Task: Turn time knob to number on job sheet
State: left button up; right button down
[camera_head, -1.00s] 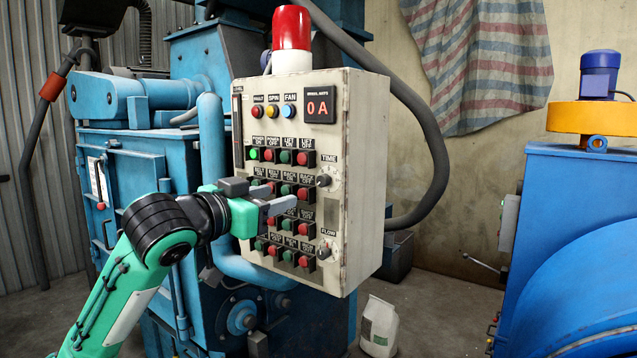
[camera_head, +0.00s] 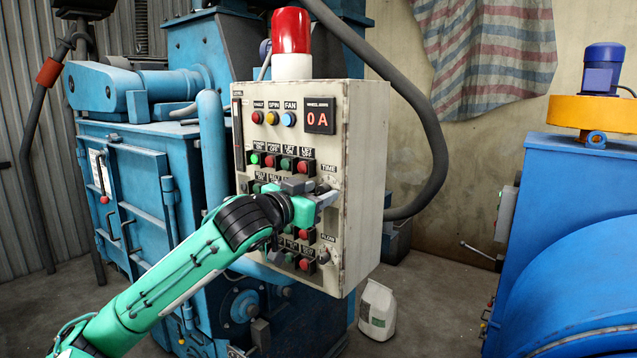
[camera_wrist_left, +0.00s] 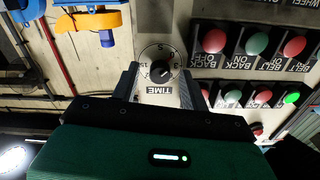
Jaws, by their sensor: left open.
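The time knob (camera_wrist_left: 160,72) is a round black knob on a pale numbered dial, with an upside-down TIME label below it in the left wrist view. My left gripper (camera_wrist_left: 159,70) is open, with one finger on each side of the dial. In the head view my left gripper (camera_head: 327,196) is at the right edge of the control box (camera_head: 362,200), just below the TIME label, and mostly hides the knob. I cannot tell whether the fingers touch the knob. No readable job sheet shows. My right gripper is not in view.
Rows of red and green buttons (camera_head: 287,163) lie left of the knob. The flow knob (camera_head: 324,256) is below. A display (camera_head: 319,117) reads 0 A, under a red beacon (camera_head: 291,32). A blue machine (camera_head: 575,230) stands at right.

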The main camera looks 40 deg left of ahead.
pick_arm(q)
jog(key=shift+w, duration=0.35)
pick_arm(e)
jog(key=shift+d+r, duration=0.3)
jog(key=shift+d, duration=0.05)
pick_arm(q)
grip_shut()
jog(key=c, duration=1)
grip_release()
jog(key=c, duration=1)
grip_release()
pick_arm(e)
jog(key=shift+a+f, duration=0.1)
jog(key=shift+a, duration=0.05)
